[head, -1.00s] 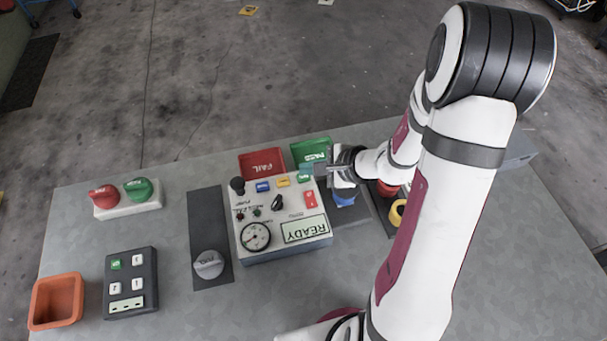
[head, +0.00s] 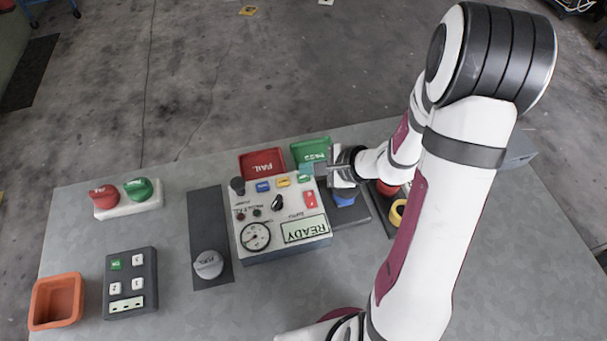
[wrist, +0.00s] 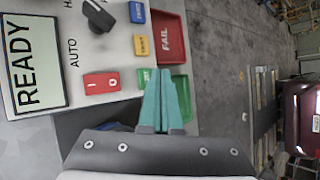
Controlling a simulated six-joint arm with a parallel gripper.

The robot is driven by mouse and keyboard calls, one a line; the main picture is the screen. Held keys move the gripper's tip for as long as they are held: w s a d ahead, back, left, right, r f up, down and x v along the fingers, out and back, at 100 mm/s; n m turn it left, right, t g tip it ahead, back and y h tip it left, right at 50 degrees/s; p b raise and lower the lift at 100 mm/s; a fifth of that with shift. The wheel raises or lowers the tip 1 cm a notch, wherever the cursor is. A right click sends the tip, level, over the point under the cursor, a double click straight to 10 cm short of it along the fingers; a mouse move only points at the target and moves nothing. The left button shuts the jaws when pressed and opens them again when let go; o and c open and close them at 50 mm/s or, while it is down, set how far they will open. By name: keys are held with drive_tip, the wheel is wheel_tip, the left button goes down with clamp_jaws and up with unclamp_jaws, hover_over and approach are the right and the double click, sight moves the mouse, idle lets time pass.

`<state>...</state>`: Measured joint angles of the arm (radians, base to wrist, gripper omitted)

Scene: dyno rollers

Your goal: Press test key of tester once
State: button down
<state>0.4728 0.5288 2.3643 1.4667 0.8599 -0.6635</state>
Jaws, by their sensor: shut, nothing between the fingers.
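The tester (head: 285,238) is a pale box with a display reading READY, which also shows in the wrist view (wrist: 35,65). Along its far edge are a blue key (head: 262,187), a yellow key (head: 283,182) and a green key (wrist: 146,76). Their small labels are hard to read. My gripper (wrist: 164,74) is shut and empty, with teal fingers. In the wrist view its tips overlap the green key's right part and hide some of it. I cannot tell whether they touch it.
A red FAIL tray (head: 262,162) and green tray (head: 311,150) lie just beyond the tester. A red rocker switch (head: 310,199) and black knob (head: 277,202) are on its panel. A dark plate with a grey knob (head: 208,264) lies left. A blue-topped part (head: 344,200) stands right.

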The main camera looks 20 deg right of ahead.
sight(309, 179)
drive_tip(key=shift+f, duration=0.15)
idle(0.7)
drive_tip(key=shift+f, duration=0.3)
drive_tip(key=shift+f, duration=0.35)
idle(0.5)
drive_tip(key=shift+r, duration=0.8)
drive_tip(key=shift+r, duration=2.5)
